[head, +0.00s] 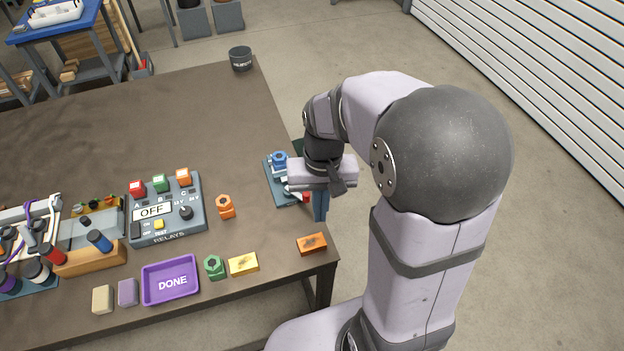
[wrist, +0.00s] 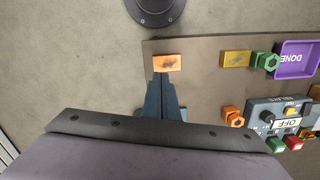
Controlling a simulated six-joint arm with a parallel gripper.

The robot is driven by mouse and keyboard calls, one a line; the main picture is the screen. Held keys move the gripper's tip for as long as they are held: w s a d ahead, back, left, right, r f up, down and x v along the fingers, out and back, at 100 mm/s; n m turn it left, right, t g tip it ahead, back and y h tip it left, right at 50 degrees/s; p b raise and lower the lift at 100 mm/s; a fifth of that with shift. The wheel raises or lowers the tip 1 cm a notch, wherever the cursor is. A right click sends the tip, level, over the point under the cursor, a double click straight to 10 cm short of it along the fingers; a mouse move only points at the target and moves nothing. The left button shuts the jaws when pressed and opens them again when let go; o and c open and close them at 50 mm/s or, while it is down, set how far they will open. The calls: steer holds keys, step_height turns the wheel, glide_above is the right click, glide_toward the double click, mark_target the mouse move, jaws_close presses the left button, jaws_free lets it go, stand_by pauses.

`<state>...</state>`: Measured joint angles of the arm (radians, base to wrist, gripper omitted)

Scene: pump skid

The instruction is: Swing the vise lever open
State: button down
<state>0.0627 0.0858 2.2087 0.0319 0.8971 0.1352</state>
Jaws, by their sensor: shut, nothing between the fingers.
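The vise, on a blue-grey base plate (head: 270,182) with a blue hex part (head: 279,159) on it, sits near the right edge of the table in the head view. A red tip (head: 306,197), perhaps the lever's end, shows right beside my gripper (head: 320,217). My arm hides the rest of the vise, so I cannot tell the lever's angle. My gripper's fingers are together and empty, pointing down by the table edge. In the wrist view the shut fingers (wrist: 161,77) cover most of the vise. I cannot tell whether they touch the lever.
An orange block (head: 312,243) lies at the table corner, close to the fingers. A yellow block (head: 243,264), green nut (head: 214,267), orange nut (head: 225,206), purple DONE tray (head: 171,280) and relay box (head: 167,210) stand left.

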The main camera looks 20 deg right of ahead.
steer(key=w+d+r+m, duration=0.1)
steer(key=w+d+m, duration=0.1)
steer(key=w, duration=0.3)
steer(key=w+d+r+m+y+p, duration=0.1)
steer(key=w+d+m, duration=0.1)
steer(key=w, duration=0.4)
steer(key=w+d+r+m+g+y, duration=0.1)
steer(key=w+d+m, duration=0.2)
steer(key=w, duration=0.3)
steer(key=shift+w+d, duration=0.25)
steer(key=shift+d, duration=0.1)
steer(key=shift+f, duration=0.15)
steer(key=shift+s+a+f+p, duration=0.7)
steer(key=shift+a+f+p, duration=0.15)
steer(key=shift+f, duration=0.75)
steer(key=shift+s+a+f+p, duration=0.7)
steer(key=shift+a+f+p, duration=0.1)
steer(key=shift+f, duration=0.75)
steer(key=shift+s+a+f+p, duration=0.75)
steer(key=shift+f+p, duration=0.1)
steer(key=shift+f, duration=0.75)
